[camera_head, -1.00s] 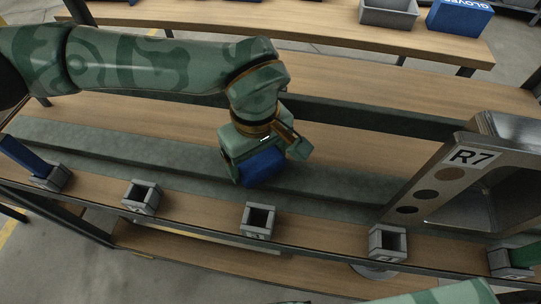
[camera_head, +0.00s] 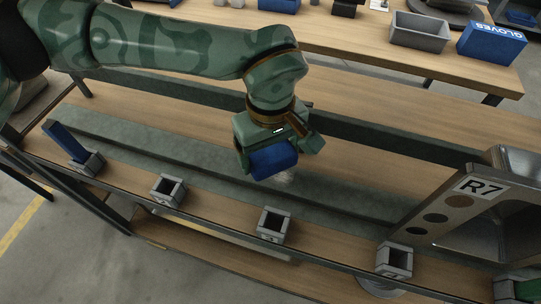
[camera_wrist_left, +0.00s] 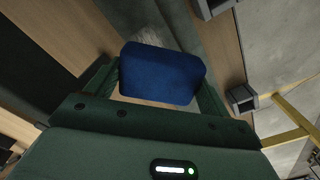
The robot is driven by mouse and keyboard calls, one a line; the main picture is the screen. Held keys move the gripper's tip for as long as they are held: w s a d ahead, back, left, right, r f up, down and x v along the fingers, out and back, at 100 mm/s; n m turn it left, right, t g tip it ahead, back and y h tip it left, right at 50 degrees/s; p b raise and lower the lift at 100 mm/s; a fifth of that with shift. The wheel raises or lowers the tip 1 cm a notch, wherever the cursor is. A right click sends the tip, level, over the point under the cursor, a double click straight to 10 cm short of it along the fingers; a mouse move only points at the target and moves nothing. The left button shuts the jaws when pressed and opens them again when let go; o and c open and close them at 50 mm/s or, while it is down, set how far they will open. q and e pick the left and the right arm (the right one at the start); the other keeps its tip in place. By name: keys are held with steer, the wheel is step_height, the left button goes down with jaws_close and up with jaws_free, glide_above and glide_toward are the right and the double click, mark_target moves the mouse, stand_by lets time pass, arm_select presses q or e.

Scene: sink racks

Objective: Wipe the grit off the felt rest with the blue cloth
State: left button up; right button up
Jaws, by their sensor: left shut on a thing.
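The blue cloth (camera_head: 273,160) is a folded pad held between the fingers of my left gripper (camera_head: 279,152). In the left wrist view the cloth (camera_wrist_left: 162,73) sits between both fingers of the shut gripper. The felt rest (camera_head: 165,150) is a long grey-green strip along the bench. The cloth is over or on the strip; contact is hidden. A pale patch, apparently grit (camera_head: 286,176), shows on the felt just beside the cloth's lower right. It also shows in the left wrist view (camera_wrist_left: 148,38) beyond the cloth. My right gripper is out of view.
Several small grey holders, one (camera_head: 272,225) below the cloth, line the bench's front edge. A blue upright piece (camera_head: 68,143) stands in the left one. A metal sink frame marked R7 (camera_head: 478,187) stands right. A grey bin (camera_head: 419,32) and blue GLOVES box (camera_head: 491,43) sit behind.

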arm_select(q)
steer(key=shift+r+p, duration=0.3)
steer(key=shift+r, duration=0.65)
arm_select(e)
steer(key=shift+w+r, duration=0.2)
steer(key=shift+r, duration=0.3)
arm_select(q)
steer(key=shift+r, duration=0.1)
steer(key=shift+r+p, duration=1)
steer(key=shift+r, duration=0.45)
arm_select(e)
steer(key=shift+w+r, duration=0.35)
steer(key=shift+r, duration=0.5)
arm_select(q)
steer(key=shift+f, duration=0.2)
